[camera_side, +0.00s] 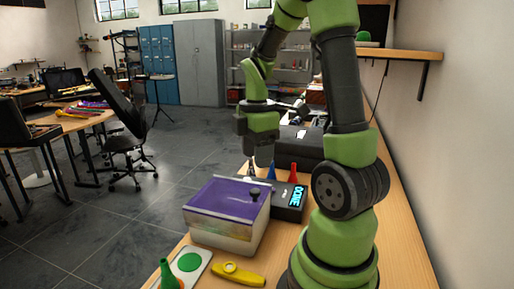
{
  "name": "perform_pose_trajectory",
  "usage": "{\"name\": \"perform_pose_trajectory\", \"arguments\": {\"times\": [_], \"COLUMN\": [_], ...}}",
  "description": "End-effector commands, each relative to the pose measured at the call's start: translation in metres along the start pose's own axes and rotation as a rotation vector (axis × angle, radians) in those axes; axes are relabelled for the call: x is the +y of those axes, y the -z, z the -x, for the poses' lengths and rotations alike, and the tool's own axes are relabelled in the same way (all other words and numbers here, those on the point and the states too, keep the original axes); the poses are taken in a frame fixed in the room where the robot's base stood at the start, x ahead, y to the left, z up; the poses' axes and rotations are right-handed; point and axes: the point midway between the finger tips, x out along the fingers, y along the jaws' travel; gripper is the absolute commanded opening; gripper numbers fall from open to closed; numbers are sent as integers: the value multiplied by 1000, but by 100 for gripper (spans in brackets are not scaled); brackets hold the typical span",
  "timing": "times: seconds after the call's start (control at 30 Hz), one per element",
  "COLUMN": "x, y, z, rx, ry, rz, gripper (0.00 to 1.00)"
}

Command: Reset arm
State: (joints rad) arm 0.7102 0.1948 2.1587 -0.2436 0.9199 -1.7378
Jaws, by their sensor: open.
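My arm, green and dark grey, rises from the workbench (405,240) on the right and arches over it. My gripper (261,165) points down behind the purple-topped box (222,192), near the blue cone (271,172). It is open, with nothing seen between the fingers; the fingertips are small and partly hard to make out.
A black device with a lit display (291,201) sits beside the box, near a red cone (293,172). A black case (300,146) stands behind.

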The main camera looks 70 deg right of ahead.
Motion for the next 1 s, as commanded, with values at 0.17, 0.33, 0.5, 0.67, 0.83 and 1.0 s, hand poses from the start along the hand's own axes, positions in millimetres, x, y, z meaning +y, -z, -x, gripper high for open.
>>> {"name": "perform_pose_trajectory", "arguments": {"times": [0.17, 0.33, 0.5, 0.67, 0.83, 1.0], "x": [0, 0, 0, -1, -15, -57], "y": [0, 0, 0, 2, 28, 71], "z": [11, 12, 12, 13, 34, 69], "rx": [0, 0, 0, 2, 49, 233], "ry": [0, 2, 1, -4, -86, -185], "rz": [-2, -1, -1, -9, -153, -476], "gripper": [52, 52, 52, 52, 52, 52]}}
